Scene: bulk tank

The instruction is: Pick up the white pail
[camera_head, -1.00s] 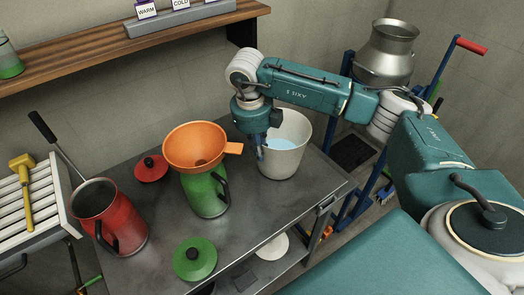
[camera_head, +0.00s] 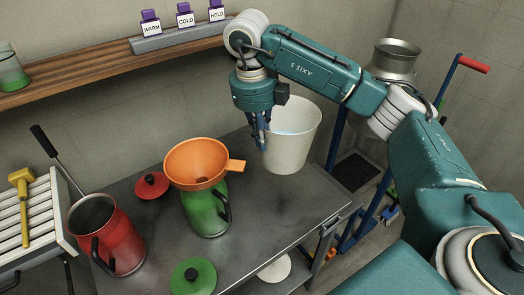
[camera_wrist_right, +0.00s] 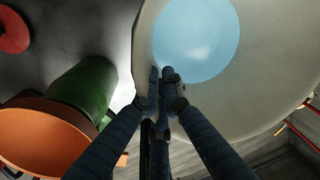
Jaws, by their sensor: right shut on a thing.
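The white pail (camera_head: 296,148) is held upright, or nearly so, a little above the grey metal table and has pale blue liquid inside. My right gripper (camera_head: 262,143) is shut on the pail's left wall near the rim, its fingers pointing down. In the right wrist view the fingertips (camera_wrist_right: 163,78) pinch the pail's wall (camera_wrist_right: 262,100), and the blue liquid (camera_wrist_right: 197,38) shows beyond them. My left gripper is not in view.
An orange funnel (camera_head: 205,160) sits on a green can (camera_head: 206,212) left of the pail. A red can (camera_head: 118,240), a red lid (camera_head: 151,185) and a green lid (camera_head: 193,278) are on the table (camera_head: 265,215). A metal churn (camera_head: 396,60) stands behind my right arm.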

